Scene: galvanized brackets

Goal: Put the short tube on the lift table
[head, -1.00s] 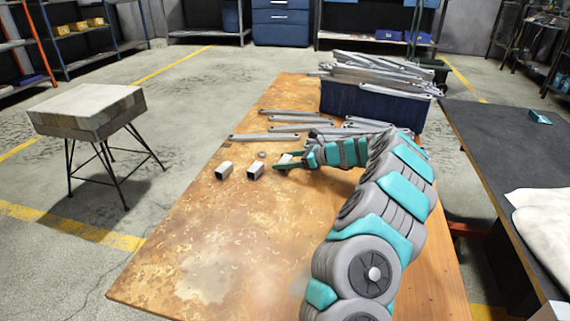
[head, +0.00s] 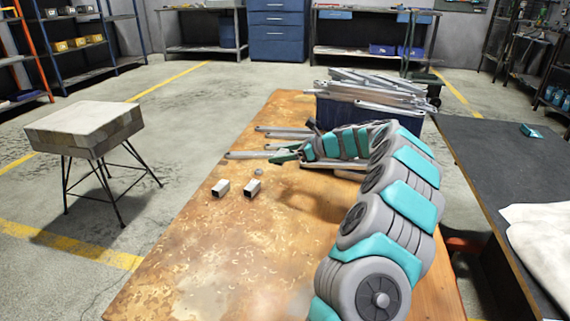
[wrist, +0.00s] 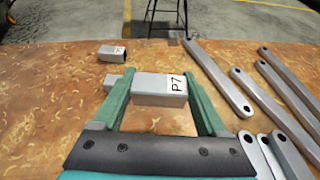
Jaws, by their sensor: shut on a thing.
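My gripper (wrist: 159,84) is shut on a short grey square tube (wrist: 155,91) with a white P7 label, held crosswise between the green fingers. In the head view my gripper (head: 286,155) is above the workbench, its shadow on the top below; the held tube is hard to make out there. Two other short tubes lie on the bench, a left one (head: 221,188) and a right one (head: 252,188). A small thick-topped table (head: 85,122) on thin black legs stands on the floor at left; I cannot tell whether it is the lift table.
The rusty workbench (head: 200,260) has free room at its front left. Long flat brackets (head: 262,154) lie behind the gripper, and more fill a dark blue bin (head: 340,112) at the back. A dark table (head: 490,170) stands at right. Open floor separates bench and small table.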

